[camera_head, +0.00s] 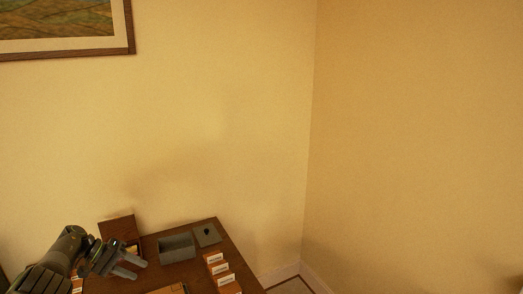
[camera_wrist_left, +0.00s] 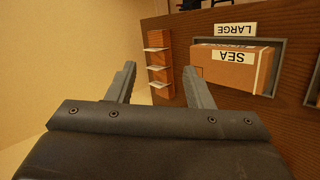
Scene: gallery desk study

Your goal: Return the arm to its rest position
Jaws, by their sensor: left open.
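My left gripper (camera_head: 140,269) is at the lower left of the head view, over the left part of a dark wooden desk (camera_head: 200,277). Its two fingers are apart with nothing between them. In the left wrist view the open fingers (camera_wrist_left: 160,72) point toward the desk top, which looks tilted there. A brown box marked SEA (camera_wrist_left: 235,67) lies in a grey-rimmed tray beyond the right finger, beside a LARGE label (camera_wrist_left: 236,30). My right gripper is in neither view.
A grey open box (camera_head: 176,248) and a dark grey lid with a knob (camera_head: 207,235) stand at the desk's back. A row of white-labelled orange-brown blocks (camera_head: 220,268) lines the right side. A framed picture (camera_head: 60,25) hangs on the wall. Floor shows right of the desk.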

